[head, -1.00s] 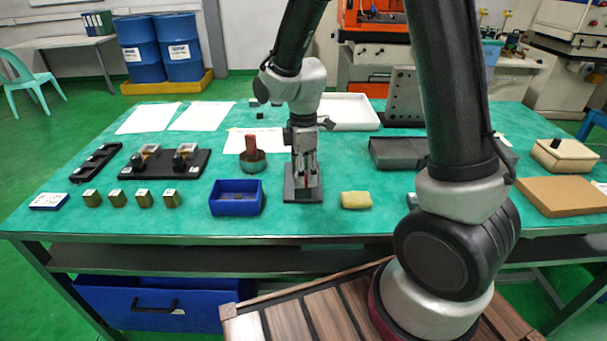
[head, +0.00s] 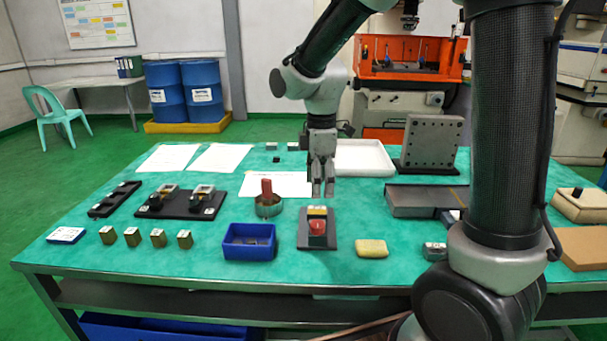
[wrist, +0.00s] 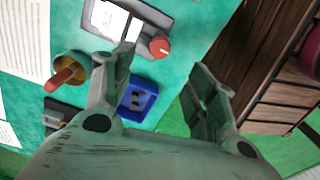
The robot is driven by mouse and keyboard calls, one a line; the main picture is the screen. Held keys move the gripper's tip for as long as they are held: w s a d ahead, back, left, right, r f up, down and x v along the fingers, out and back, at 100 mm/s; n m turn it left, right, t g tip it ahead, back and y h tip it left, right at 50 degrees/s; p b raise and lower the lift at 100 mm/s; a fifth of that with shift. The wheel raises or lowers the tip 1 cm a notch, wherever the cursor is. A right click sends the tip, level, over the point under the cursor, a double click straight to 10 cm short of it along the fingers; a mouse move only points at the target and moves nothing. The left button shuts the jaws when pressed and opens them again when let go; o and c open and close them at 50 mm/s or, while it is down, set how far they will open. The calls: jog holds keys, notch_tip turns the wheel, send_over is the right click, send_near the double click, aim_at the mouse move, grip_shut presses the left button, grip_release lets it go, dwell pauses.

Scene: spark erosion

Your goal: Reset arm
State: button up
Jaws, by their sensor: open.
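My gripper (head: 322,178) is open and empty. In the head view it hangs above the table, above and behind a dark plate (head: 304,243) that carries a block with a red knob (head: 317,228). In the wrist view my two fingers (wrist: 165,75) are spread apart with nothing between them. The red knob also shows in the wrist view (wrist: 160,46), beyond the left finger. My arm is raised and bent over the table. Its lower part hides some of the table's right side.
The green table (head: 200,262) holds a blue bin (head: 249,253), a round tin (head: 268,208) with a red handle, a yellow sponge (head: 371,248), several brass blocks (head: 158,238), a white tray (head: 362,172) and an upright drilled plate (head: 432,144). The air around my gripper is clear.

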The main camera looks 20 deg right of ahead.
jog(key=s+d+r+m+t, duration=0.2)
jog(key=s+d+r+m, duration=0.3)
jog(key=s+d+m, duration=0.2)
jog(key=s+d+r+m+t, duration=0.2)
jog(key=s+d+r+m, duration=0.3)
jog(key=s, duration=0.7)
jog(key=d+m, duration=0.2)
jog(key=m, duration=0.2)
jog(key=shift+d+r, duration=0.3)
jog(key=shift+s, duration=0.1)
